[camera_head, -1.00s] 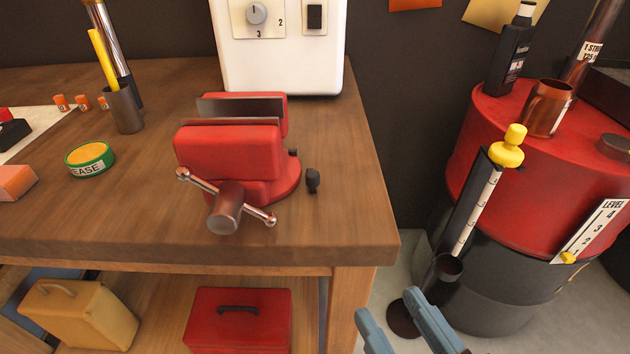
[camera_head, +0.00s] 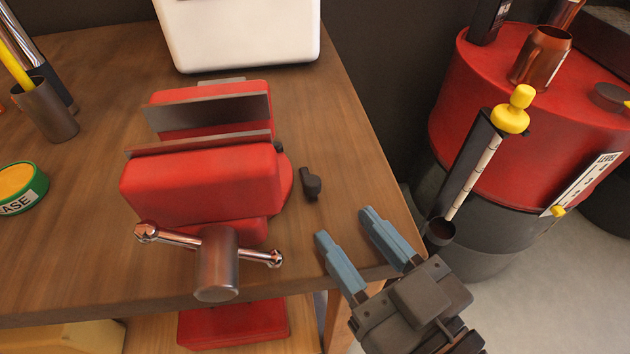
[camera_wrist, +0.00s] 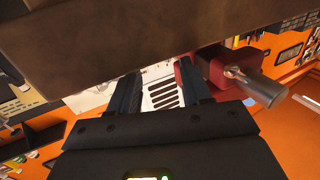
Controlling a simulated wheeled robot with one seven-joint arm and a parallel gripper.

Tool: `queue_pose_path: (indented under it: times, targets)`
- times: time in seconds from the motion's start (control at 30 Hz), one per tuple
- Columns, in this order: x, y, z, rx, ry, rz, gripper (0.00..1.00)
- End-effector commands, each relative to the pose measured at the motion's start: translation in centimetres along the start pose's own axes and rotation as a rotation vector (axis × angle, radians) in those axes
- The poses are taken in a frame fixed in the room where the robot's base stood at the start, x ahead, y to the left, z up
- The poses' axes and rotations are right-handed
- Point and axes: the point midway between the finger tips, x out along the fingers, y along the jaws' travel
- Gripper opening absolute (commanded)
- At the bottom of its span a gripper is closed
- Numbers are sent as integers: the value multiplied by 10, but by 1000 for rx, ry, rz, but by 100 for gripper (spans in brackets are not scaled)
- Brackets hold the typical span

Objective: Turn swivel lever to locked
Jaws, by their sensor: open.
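The red bench vise (camera_head: 200,180) sits on the wooden bench with its jaws apart. A small black swivel lever (camera_head: 311,184) stands on the right side of its base. The vise's metal screw handle (camera_head: 217,262) faces the front. My gripper (camera_head: 346,240) is open and empty, at the bench's front right corner. Its blue fingers point toward the lever but are apart from it, in front and to the right. In the wrist view, my gripper (camera_wrist: 160,88) shows two dark fingers with nothing between them; part of the red vise (camera_wrist: 190,80) shows beside them. I cannot see the lever there.
The wooden bench (camera_head: 340,110) has free room right of the vise. A white machine (camera_head: 240,35) stands behind it. A green grease tin (camera_head: 22,188) and pen cup (camera_head: 46,108) are at left. A red drum (camera_head: 480,110) with a yellow-topped gauge (camera_head: 513,110) stands right.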

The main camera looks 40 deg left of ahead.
Motion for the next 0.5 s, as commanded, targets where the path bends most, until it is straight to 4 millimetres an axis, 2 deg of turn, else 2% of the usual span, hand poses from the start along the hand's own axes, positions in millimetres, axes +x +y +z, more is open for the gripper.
queue_pose_path:
  times: [0.3,0.5]
  targets:
    - [49,-1,-2,0,-1,-2,48]
    - [64,0,-1,0,0,-1,48]
